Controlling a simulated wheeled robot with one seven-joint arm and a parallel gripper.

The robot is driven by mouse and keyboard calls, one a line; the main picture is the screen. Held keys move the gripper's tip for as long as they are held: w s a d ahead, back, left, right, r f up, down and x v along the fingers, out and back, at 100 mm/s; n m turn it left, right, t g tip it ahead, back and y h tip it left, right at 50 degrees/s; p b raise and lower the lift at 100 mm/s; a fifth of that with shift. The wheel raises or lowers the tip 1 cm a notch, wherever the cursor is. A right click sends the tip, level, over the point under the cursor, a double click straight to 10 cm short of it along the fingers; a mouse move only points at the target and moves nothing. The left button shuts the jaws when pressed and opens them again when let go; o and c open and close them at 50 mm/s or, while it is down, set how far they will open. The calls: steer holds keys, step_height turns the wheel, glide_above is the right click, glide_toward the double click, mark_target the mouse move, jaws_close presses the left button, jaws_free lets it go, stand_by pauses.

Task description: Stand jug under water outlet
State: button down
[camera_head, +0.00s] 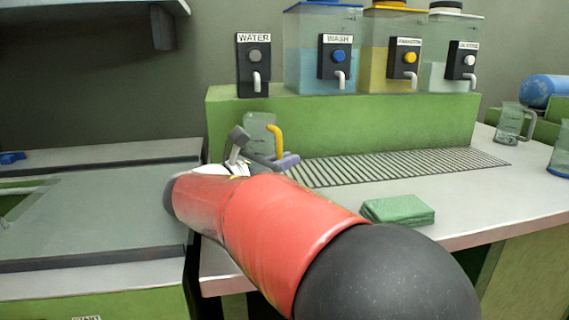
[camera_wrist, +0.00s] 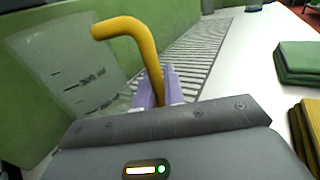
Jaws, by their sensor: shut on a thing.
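A clear jug (camera_head: 259,130) with a yellow handle stands upright in front of the green ledge, seen below the grey outlet marked WATER (camera_head: 257,80). In the wrist view the jug (camera_wrist: 68,75) is at the left, with dark level marks on its wall. My gripper (camera_head: 287,161) is shut on the yellow handle; its purple fingers (camera_wrist: 160,88) hold the handle's lower part in the wrist view. My arm and gripper hide the jug's base, so I cannot tell whether it touches the counter.
A slotted drain grate (camera_head: 400,165) lies right of the jug. WASH (camera_head: 339,62) and two more dispensers stand on the ledge (camera_head: 350,120). A green cloth stack (camera_head: 398,209) lies near the front edge. Another jug (camera_head: 510,122) stands at the far right.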

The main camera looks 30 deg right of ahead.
steer(key=shift+f, duration=0.1)
steer(key=shift+f, duration=0.15)
steer(key=c, duration=1.5)
jaws_free()
steer(key=shift+r, duration=0.3)
steer(key=v, duration=0.7)
steer(key=shift+a, duration=0.2)
steer(key=shift+s, duration=0.15)
